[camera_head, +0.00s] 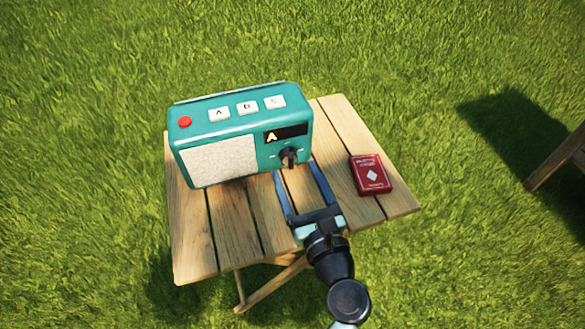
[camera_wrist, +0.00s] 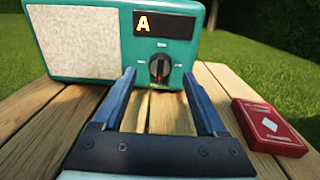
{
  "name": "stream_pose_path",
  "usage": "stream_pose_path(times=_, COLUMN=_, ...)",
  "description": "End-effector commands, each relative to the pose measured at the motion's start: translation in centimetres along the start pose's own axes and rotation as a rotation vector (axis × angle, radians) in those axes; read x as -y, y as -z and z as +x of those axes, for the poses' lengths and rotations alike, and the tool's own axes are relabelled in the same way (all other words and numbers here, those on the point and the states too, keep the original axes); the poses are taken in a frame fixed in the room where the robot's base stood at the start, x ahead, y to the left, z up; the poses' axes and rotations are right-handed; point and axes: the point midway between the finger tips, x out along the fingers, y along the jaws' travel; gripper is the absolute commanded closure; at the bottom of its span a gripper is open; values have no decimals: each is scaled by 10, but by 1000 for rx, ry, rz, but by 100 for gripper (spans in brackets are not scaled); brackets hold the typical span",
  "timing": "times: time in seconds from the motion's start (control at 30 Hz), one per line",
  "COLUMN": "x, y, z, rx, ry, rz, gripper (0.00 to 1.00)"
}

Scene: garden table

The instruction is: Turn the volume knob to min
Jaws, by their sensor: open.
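A teal radio (camera_head: 240,130) stands on the wooden table (camera_head: 235,225), its front facing my arm. Its black volume knob (camera_head: 288,157) is at the lower right of the front, below a dark display (camera_head: 286,134) showing a yellow "A". In the wrist view the knob (camera_wrist: 160,66) has a red mark near its lower side and small white marks around it. My gripper (camera_head: 295,166) is open, its two blue fingers pointing at the radio. In the wrist view the fingertips (camera_wrist: 158,72) appear on either side of the knob; whether they touch it I cannot tell.
A red card box (camera_head: 370,174) lies on the table to the right of my gripper. White buttons A, B and C (camera_head: 247,108) and a red button (camera_head: 185,122) are on the radio's top. Another wooden piece of furniture (camera_head: 560,158) stands on the grass at the right edge.

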Motion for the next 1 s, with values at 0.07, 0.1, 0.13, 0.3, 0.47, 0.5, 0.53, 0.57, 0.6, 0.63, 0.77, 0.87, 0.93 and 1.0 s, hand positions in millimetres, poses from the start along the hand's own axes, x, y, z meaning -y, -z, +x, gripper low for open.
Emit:
stream_pose_path(times=0.07, x=0, y=1, z=12, rx=1, ry=-2, rz=-2, gripper=26)
stream_pose_path(times=0.1, x=0, y=1, z=17, rx=1, ry=-1, rz=-2, gripper=26)
stream_pose_path(times=0.13, x=0, y=1, z=19, rx=1, ry=-1, rz=0, gripper=26)
stream_pose_path(times=0.3, x=0, y=0, z=28, rx=0, ry=-1, rz=-1, gripper=26)
stream_pose_path(times=0.47, x=0, y=0, z=30, rx=-1, ry=-1, rz=0, gripper=26)
stream_pose_path(times=0.5, x=0, y=0, z=30, rx=0, ry=-1, rz=0, gripper=26)
stream_pose_path(times=0.53, x=0, y=0, z=29, rx=0, ry=-1, rz=-1, gripper=26)
stream_pose_path(times=0.57, x=0, y=0, z=29, rx=0, ry=-1, rz=-1, gripper=26)
stream_pose_path(times=0.6, x=0, y=0, z=29, rx=0, ry=-1, rz=-1, gripper=30)
stream_pose_path(times=0.63, x=0, y=0, z=29, rx=0, ry=-1, rz=-1, gripper=35)
stream_pose_path(times=0.77, x=0, y=0, z=29, rx=0, ry=-1, rz=-1, gripper=58)
stream_pose_path(times=0.87, x=0, y=0, z=29, rx=0, ry=-1, rz=-1, gripper=76)
stream_pose_path(times=0.93, x=0, y=0, z=29, rx=0, ry=-1, rz=-1, gripper=89)
stream_pose_path(times=1.0, x=0, y=0, z=29, rx=0, ry=-1, rz=-1, gripper=100)
